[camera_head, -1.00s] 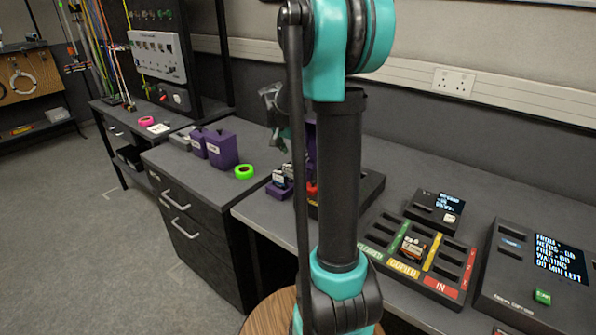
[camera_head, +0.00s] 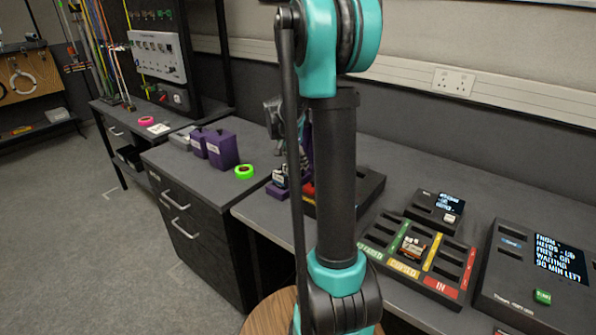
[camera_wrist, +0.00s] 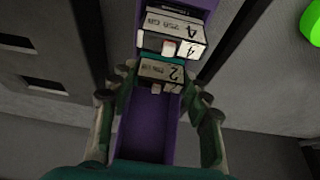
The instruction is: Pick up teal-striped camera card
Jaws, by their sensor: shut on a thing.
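The teal-striped camera card (camera_wrist: 161,73), with a pale label reading 2, stands in a purple holder (camera_wrist: 148,128) in the wrist view. My gripper (camera_wrist: 160,84) has one finger on each side of this card and is shut on it. A second pale card marked 4 (camera_wrist: 170,42) is just beyond it in the same holder. In the head view the purple holder (camera_head: 277,190) is at the bench's front edge, and my gripper is partly hidden behind my arm. Whether the card is lifted clear of its slot I cannot tell.
A black tray with coloured labelled slots (camera_head: 441,288) holds a card, right of my arm. Two display boxes (camera_head: 434,212) (camera_head: 540,265) stand nearby.

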